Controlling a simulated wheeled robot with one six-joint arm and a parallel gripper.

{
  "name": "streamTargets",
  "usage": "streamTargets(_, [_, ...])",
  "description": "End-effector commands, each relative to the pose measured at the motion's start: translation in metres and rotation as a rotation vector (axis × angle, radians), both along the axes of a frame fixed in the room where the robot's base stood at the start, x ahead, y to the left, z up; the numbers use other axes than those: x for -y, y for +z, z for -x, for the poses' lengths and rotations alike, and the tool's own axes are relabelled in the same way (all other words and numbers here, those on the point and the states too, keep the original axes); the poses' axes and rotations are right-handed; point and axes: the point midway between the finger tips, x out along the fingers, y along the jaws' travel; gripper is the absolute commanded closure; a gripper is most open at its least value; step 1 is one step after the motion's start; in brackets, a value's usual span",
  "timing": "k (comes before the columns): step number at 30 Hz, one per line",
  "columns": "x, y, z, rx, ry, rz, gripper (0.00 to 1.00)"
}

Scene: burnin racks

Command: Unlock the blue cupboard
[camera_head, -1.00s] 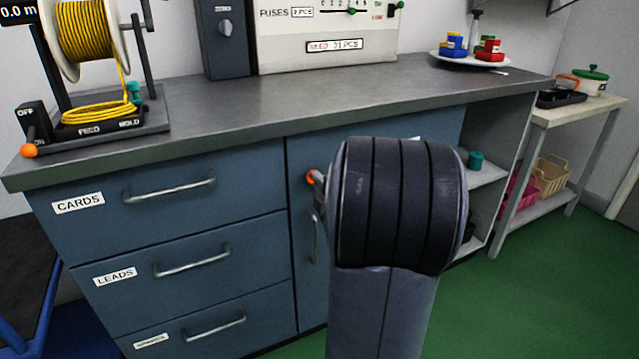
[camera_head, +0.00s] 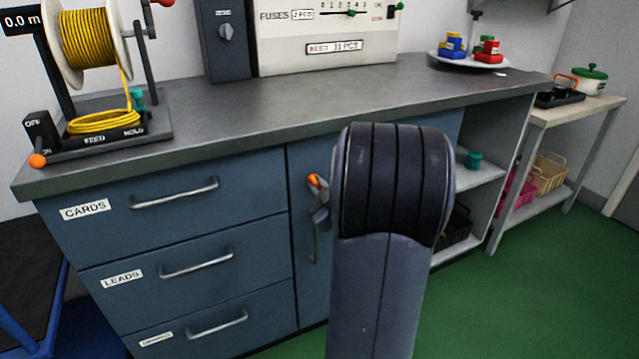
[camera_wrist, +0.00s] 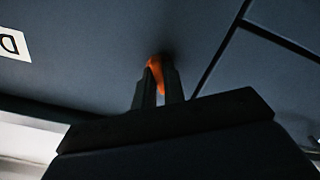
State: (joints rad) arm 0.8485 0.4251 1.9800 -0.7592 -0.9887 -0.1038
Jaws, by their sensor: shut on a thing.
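The blue cupboard door (camera_head: 305,262) is beside the drawers, under the grey worktop, and looks closed. An orange key or turn-knob (camera_head: 314,182) sits high on the door, near its left edge. My gripper (camera_head: 319,198) is at it, partly hidden behind my arm. In the wrist view my gripper (camera_wrist: 158,88) is shut on the orange piece (camera_wrist: 156,70), which shows between the fingers close to the dark blue panel. The lock behind it is too dark to make out.
Drawers (camera_head: 185,270) labelled CARDS and LEADS are left of the door. Open shelves (camera_head: 482,182) and a side table (camera_head: 575,110) stand to the right. A cable reel (camera_head: 88,45) stands on the worktop (camera_head: 270,105). Green floor (camera_head: 520,300) is clear at the right.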

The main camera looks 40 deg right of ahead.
Motion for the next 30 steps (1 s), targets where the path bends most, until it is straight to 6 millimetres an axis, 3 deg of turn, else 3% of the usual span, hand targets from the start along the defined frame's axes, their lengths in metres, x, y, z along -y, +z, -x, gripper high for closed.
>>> streamTargets(15, [-0.0001,0.0024,-0.0005,0.103,0.001,-0.422,1.0])
streamTargets(30, [0.0,0.0009,-0.0006,0.141,0.001,-0.579,1.0])
